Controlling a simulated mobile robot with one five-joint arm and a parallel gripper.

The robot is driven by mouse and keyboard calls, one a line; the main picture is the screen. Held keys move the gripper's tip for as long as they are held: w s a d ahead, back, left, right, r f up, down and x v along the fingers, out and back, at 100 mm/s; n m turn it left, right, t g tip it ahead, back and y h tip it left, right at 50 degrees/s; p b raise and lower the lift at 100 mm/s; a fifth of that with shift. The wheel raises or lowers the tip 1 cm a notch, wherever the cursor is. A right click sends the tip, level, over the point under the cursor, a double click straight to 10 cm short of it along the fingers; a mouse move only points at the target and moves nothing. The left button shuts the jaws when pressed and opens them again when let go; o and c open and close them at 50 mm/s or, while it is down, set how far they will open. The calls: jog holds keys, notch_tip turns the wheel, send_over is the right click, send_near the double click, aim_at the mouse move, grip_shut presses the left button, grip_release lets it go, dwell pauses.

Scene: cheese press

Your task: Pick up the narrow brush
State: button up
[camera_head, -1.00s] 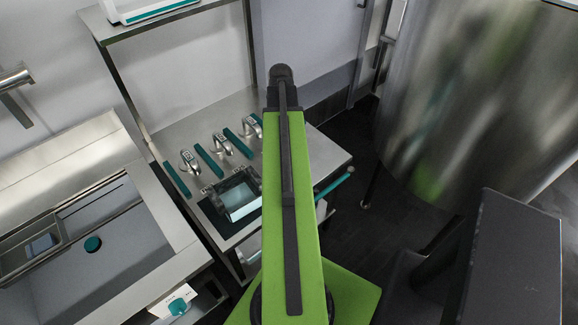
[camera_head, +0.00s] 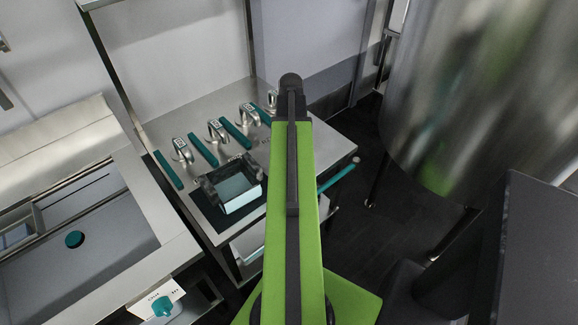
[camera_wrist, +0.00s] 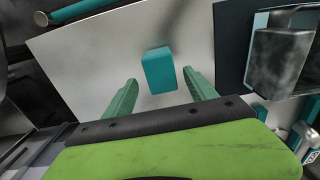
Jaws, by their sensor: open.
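In the wrist view my gripper (camera_wrist: 160,77) is open, with its two green fingers apart above the steel table top. A short teal block (camera_wrist: 158,66) shows between and slightly beyond the fingertips, with no finger seen touching it. It may be the narrow brush, but its bristles and full shape do not show. In the head view my arm hides the gripper and this block.
The steel table (camera_head: 335,152) bears several teal strips (camera_head: 204,152) and metal-handled items (camera_head: 217,130), plus a clear box (camera_head: 238,190) on a dark mat. A teal rod (camera_head: 338,177) runs along its right edge. A sink (camera_head: 95,245) is left; a large steel vat (camera_head: 470,100) right.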

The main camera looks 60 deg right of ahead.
jog(key=shift+f, duration=0.15)
jog(key=f+b, duration=0.5)
jog(key=shift+s+a+f, duration=0.1)
jog(key=shift+a+f, duration=0.1)
jog(key=shift+a, duration=0.05)
jog(key=shift+r, duration=0.2)
grip_shut()
jog(key=shift+r, duration=0.1)
notch_tip(320, 180, up, 4)
jog(key=p, duration=0.4)
jog(key=shift+r+p, duration=0.1)
jog(key=shift+p, duration=0.2)
jog(key=s+d+r+p, duration=0.6)
jog(key=s+d, duration=0.1)
jog(key=s, duration=0.1)
jog(key=shift+s+d+r+p, duration=0.3)
jog(key=shift+s+d, duration=0.05)
jog(key=shift+d, duration=0.05)
